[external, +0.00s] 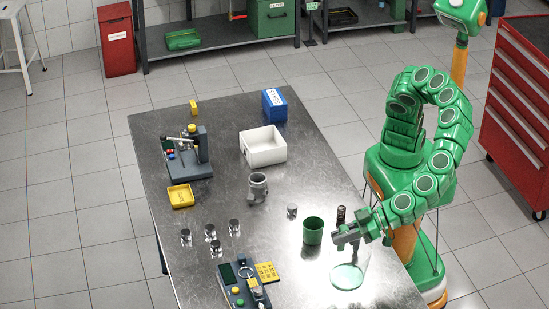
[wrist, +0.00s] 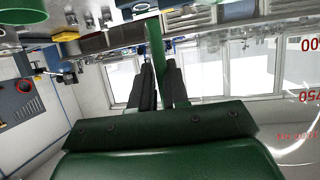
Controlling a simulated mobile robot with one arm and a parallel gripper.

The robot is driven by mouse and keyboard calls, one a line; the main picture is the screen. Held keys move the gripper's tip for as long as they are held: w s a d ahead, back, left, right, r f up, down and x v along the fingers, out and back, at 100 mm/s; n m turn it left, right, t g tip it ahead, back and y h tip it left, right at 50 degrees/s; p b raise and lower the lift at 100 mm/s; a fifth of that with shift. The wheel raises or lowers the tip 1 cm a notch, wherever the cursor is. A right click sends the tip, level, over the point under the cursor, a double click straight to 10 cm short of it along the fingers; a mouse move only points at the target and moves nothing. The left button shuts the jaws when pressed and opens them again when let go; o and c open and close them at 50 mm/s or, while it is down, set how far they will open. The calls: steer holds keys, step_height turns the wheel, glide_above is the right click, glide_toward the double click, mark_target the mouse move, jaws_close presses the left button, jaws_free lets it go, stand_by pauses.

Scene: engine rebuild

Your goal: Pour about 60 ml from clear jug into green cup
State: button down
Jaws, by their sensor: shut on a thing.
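The clear jug (external: 350,274) is at the near right of the metal table, with green liquid low inside it. It looks upright; I cannot tell whether its base touches the table. My gripper (external: 345,238) is shut on the jug, at its upper part. In the wrist view a green strip, perhaps the handle, lies between the fingers of my gripper (wrist: 160,68). The jug's clear wall (wrist: 293,105) with red numbers shows at right there. The green cup (external: 313,232) stands upright just left of my gripper, apart from the jug; its inside is not clear.
A dark cylinder (external: 341,214) stands close behind my gripper. A small metal part (external: 292,210) and a grey fitting (external: 258,187) are beyond the cup. A control box (external: 240,286) is at the near left, a white bin (external: 263,147) farther back. The table's right edge is close.

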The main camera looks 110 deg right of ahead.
mark_target(350, 307)
steer(key=w+a+n+g+y, duration=0.2)
steer(key=w+a+n+y, duration=0.2)
steer(key=a, duration=0.4)
steer(key=w+a+r+n+g+y, duration=0.1)
steer(key=w+a+n+y, duration=0.3)
steer(key=a, duration=0.4)
steer(key=w+a+n+g+y, duration=0.25)
steer(key=w+a+y, duration=0.2)
steer(key=a, duration=0.35)
steer(key=shift+w+d+r+n+g+y, duration=0.7)
steer(key=shift+w+r+n+g+y, duration=0.55)
steer(key=shift+w+n+g, duration=0.95)
steer(key=w+d+f+n+g, duration=0.2)
steer(key=w+d+n, duration=0.1)
steer(key=d, duration=0.7)
steer(key=w+d+f+n+g, duration=0.2)
steer(key=d+f+g, duration=0.1)
steer(key=d, duration=0.8)
steer(key=w+d+f+n+g, duration=0.3)
steer(key=d, duration=0.7)
steer(key=shift+w+d+f+n, duration=0.2)
steer(key=shift+w+f+n, duration=0.05)
steer(key=shift+w+n, duration=0.1)
steer(key=shift+s+d+r, duration=0.1)
steer(key=shift+s, duration=0.05)
